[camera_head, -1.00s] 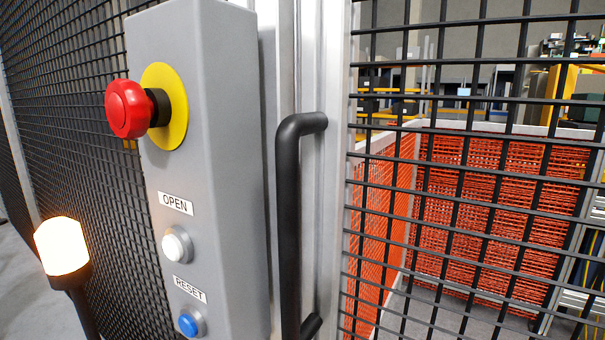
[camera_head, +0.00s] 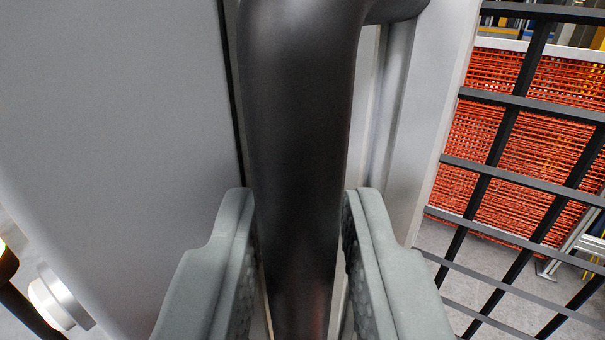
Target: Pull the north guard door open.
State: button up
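The door handle (camera_head: 300,120) is a thick dark bar that runs upright through the middle of the view and bends right at its top. It stands in front of the pale metal door frame (camera_head: 415,130). My gripper (camera_head: 300,235) has one grey-green finger on each side of the bar. Thin slivers of background show between the bar and both fingers low in the view, so the fingers look open around it and not pressed on it. The handle's lower end is out of view.
A grey control box (camera_head: 110,120) fills the left side, close to the left finger, with a pale round button (camera_head: 62,295) at lower left. Black mesh (camera_head: 490,170) covers the right side, with orange mesh panels (camera_head: 530,130) behind it.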

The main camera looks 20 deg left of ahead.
jog(key=shift+w, duration=0.2)
grip_shut()
jog(key=shift+s, duration=0.1)
